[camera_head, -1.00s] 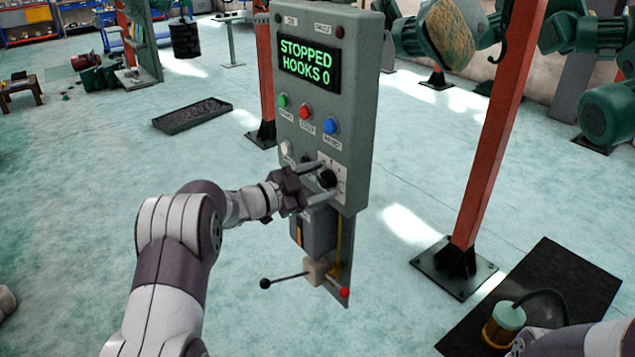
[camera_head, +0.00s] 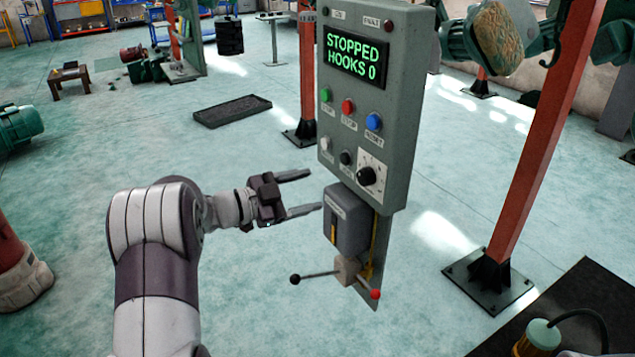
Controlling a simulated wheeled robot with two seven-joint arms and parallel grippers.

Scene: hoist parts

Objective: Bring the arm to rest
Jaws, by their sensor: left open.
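My left gripper (camera_head: 305,193) is open and empty. Its two fingers point right, toward the control panel (camera_head: 405,100), with a gap between the fingertips and the panel's left edge. The panel's screen (camera_head: 357,57) reads "STOPPED HOOKS 0". The black rotary knob (camera_head: 367,176) on its white dial plate stands free at the panel's lower right. My left arm (camera_head: 155,230) comes up from the bottom left. My right gripper is not in view.
Below the panel are a grey box (camera_head: 346,220) and a lever with black and red ball ends (camera_head: 347,270). A red post (camera_head: 535,150) stands at right. A dark mat (camera_head: 590,290) lies at lower right. A black tray (camera_head: 232,110) lies on open floor behind.

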